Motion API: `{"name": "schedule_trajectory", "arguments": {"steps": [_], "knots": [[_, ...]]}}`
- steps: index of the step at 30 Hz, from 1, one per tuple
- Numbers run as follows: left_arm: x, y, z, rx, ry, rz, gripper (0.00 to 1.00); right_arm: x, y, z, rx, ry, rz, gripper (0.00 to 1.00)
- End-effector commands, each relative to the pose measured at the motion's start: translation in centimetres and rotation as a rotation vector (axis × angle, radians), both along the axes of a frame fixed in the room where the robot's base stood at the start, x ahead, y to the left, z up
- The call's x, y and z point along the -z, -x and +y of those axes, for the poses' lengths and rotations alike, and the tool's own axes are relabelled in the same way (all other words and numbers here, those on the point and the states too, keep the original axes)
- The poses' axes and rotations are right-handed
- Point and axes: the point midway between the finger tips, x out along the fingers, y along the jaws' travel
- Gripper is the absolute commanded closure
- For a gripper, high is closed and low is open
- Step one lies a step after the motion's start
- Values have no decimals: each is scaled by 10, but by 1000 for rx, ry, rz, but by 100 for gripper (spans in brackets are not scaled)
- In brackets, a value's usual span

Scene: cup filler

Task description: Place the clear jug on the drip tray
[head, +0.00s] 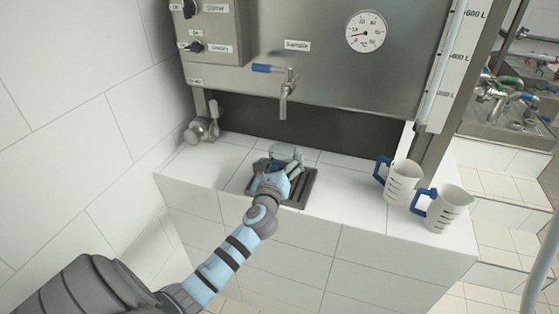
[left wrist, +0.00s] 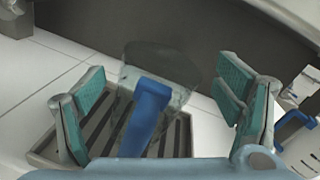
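The clear jug, with a blue handle, shows in the left wrist view (left wrist: 150,108), between the fingers of my left gripper (left wrist: 165,105). Its see-through body lies beyond the handle, over the slats of the drip tray (left wrist: 45,152). The fingers are spread wide, with gaps on both sides of the handle. In the head view, my left gripper (head: 283,170) is above the drip tray (head: 304,192) and hides most of the jug (head: 282,151). The jug appears upright on the tray, but its base contact is hidden. My right gripper is out of view.
Two white measuring jugs with blue handles (head: 403,181) (head: 447,208) stand on the tiled ledge at right. A tap (head: 287,95) with a blue lever hangs from the steel tank above the tray. A valve (head: 203,128) sits at back left. The ledge left of the tray is clear.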

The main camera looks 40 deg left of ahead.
Motion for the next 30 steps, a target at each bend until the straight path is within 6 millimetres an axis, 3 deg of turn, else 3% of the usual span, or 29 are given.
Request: {"name": "schedule_trajectory", "arguments": {"steps": [11, 24, 30], "knots": [[-4, 3, -2, 1, -1, 0, 12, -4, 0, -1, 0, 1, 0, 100], [-4, 97, -50, 0, 2, 2, 12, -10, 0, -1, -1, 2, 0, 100], [-6, 107, -56, 0, 0, -1, 12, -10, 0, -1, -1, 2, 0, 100]]}}
